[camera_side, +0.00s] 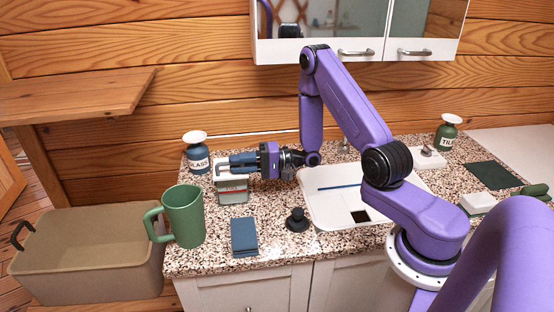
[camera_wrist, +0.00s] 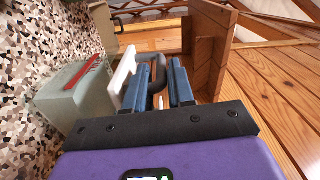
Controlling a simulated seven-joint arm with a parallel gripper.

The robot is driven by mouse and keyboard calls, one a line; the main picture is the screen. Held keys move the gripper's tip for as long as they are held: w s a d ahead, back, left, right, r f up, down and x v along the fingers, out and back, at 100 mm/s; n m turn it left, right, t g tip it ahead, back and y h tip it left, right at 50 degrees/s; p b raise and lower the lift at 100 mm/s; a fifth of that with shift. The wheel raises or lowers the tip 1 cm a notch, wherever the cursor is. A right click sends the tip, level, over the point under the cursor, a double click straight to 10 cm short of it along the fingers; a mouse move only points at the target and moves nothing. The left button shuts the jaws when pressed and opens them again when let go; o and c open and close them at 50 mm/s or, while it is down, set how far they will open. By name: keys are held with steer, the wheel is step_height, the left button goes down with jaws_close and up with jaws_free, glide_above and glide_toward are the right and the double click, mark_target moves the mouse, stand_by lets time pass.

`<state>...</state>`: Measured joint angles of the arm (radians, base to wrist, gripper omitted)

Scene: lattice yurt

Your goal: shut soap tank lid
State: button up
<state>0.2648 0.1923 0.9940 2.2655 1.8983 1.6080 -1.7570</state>
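The soap tank (camera_side: 233,195) is a small pale grey-green box with a red stripe, standing on the speckled counter. It also shows at the left of the wrist view (camera_wrist: 72,104). A white plate, apparently its lid (camera_wrist: 122,75), stands raised on edge above the tank's side. My gripper (camera_side: 236,163) reaches level to the left, over the tank and across the lid. In the wrist view its two blue fingers (camera_wrist: 160,82) are apart, with the lid beside the left finger. A dark loop (camera_wrist: 156,62) shows between the fingers; whether they touch it is unclear.
A green mug (camera_side: 185,215), a blue folded cloth (camera_side: 244,236) and a black knobbed piece (camera_side: 297,220) stand near the tank. A blue GLASS bottle (camera_side: 197,155) is behind it. A white tray (camera_side: 325,208) lies right; a beige bin (camera_side: 90,265) sits left.

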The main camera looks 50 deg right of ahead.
steer(key=v, duration=1.4)
steer(key=shift+s+d, duration=0.25)
steer(key=shift+s, duration=0.05)
steer(key=s+a+r+n+g+y, duration=0.1)
steer(key=s+a+r+n+g, duration=0.1)
steer(key=s+a+n+g, duration=0.35)
steer(key=s+a+r+n+g+y, duration=0.1)
steer(key=s+a+r+n+g, duration=0.15)
steer(key=a+g, duration=0.6)
steer(key=s+a+r+n+t+h, duration=0.1)
steer(key=s+r+n+h, duration=0.3)
steer(key=s+n+h, duration=0.8)
steer(key=shift+s+a+n+h, duration=0.4)
steer(key=shift+s+a+h, duration=0.3)
steer(key=shift+s+h, duration=0.6)
steer(key=shift+s+r, duration=0.1)
